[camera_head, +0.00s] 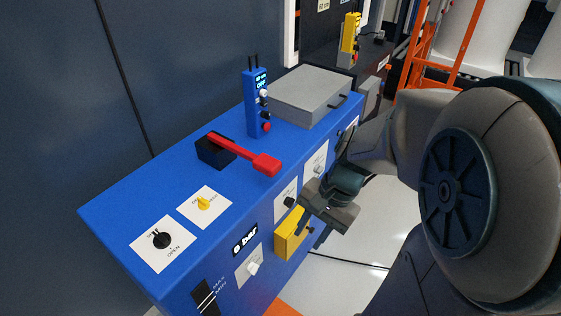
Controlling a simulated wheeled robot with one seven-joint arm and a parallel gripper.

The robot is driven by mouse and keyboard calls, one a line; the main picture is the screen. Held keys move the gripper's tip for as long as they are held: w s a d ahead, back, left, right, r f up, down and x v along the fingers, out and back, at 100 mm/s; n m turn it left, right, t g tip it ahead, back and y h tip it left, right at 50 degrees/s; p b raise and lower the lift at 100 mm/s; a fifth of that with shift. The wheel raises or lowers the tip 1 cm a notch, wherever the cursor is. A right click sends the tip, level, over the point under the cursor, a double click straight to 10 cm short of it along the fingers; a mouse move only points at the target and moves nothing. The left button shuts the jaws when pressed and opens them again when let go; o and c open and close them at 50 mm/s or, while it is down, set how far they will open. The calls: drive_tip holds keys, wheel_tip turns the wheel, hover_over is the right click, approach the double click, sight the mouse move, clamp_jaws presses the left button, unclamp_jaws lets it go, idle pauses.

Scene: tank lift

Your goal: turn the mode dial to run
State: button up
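A blue console (180,180) carries several dials, and their small lettering is mostly unreadable, so I cannot tell which is the mode dial. A black knob (290,202) on a white plate is on the front face, beside my gripper. A white knob (318,169) is on the plate above and to the right of it, and another white knob (253,268) is lower left. My gripper (312,212) is close in front of the console, near the black knob. Whether it touches the knob, and its finger gap, cannot be made out.
A red-handled lever (245,153), a yellow knob (204,203) and a black knob marked OPEN (161,240) are on the console top. A blue pendant (257,100) stands beside a grey lidded box (311,97). A yellow box (290,238) juts from the front below my gripper.

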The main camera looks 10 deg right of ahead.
drive_tip(key=w+f+m+y+b, duration=0.2)
drive_tip(key=w+f+m+y, duration=0.15)
drive_tip(key=f+m, duration=0.3)
drive_tip(key=m+t+y+b, duration=0.6)
drive_tip(key=m+t, duration=0.8)
drive_tip(key=m, duration=1)
approach(293, 204)
drive_tip(key=shift+h, duration=0.55)
drive_tip(key=b+x, duration=0.1)
drive_tip(key=x, duration=0.7)
drive_tip(key=shift+a+r+b, duration=0.2)
drive_tip(key=shift+a+b, duration=0.05)
drive_tip(key=shift+b, duration=0.1)
drive_tip(key=shift+c, duration=0.3)
clamp_jaws()
